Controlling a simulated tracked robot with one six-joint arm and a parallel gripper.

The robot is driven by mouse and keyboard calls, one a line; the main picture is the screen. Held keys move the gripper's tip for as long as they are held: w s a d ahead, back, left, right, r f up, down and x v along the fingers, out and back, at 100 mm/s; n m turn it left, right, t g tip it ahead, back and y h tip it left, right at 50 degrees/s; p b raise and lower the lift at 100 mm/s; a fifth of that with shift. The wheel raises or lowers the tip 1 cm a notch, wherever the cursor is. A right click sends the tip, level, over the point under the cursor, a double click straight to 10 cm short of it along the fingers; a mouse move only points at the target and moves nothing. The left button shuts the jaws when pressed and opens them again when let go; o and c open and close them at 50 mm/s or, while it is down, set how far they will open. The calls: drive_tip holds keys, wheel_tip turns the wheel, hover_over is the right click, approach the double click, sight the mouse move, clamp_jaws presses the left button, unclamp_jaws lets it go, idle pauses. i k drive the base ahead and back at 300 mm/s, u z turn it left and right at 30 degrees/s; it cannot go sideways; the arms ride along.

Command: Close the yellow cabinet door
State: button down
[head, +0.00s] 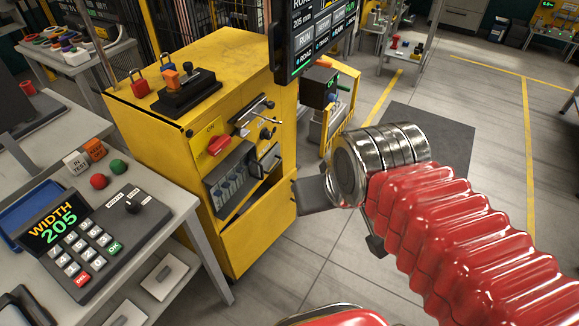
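The yellow cabinet (205,75) stands left of centre, with an opening in its front that shows grey items inside. Its yellow door (258,235) appears to be the lower front panel. It looks tilted outward, with a dark gap along its slanted top edge. My gripper (346,217) is to the right of the door, on the end of my red ribbed arm. Its two dark fingers are apart with nothing seen between them. The left finger is close to the door's right edge; I cannot tell whether they touch.
A grey table with a keypad (90,245) showing "WIDTH 205" stands at the left, close to the cabinet. A black screen (318,35) hangs above the cabinet's right side. A smaller yellow stand (340,110) is behind. Grey floor is clear at the right.

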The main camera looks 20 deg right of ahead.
sight(245, 240)
drive_tip(key=z, duration=0.05)
drive_tip(key=i, duration=0.9)
